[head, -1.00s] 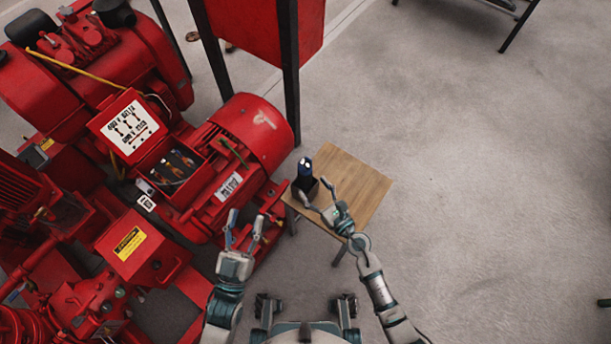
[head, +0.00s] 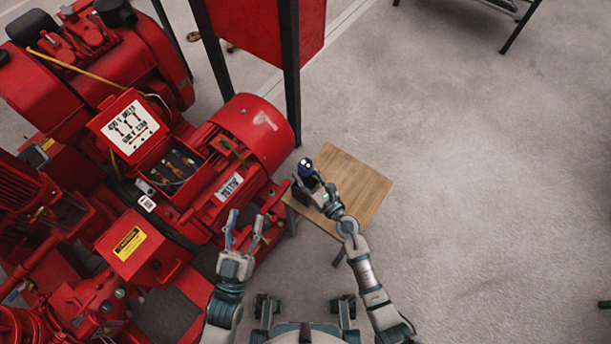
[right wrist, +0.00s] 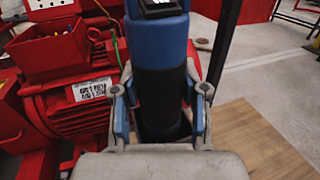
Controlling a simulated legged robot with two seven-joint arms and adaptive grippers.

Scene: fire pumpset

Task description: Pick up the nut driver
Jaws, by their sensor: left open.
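The nut driver (head: 305,172), a blue and black tool, stands upright on the left corner of the small wooden table (head: 362,190). My right gripper (head: 312,192) is at it. In the right wrist view the nut driver (right wrist: 163,85) stands between the two fingers of my right gripper (right wrist: 160,118). The fingers are on both sides of its black body, with what look like narrow gaps, so the gripper appears open around it. Its lower end is hidden behind the gripper's palm. My left gripper (head: 243,232) is open and empty, left of the table.
A red pump motor (head: 235,150) with an open terminal box (head: 172,165) stands close on the left of the table. A red cabinet on dark legs (head: 291,70) is behind. The grey floor (head: 490,180) to the right is clear.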

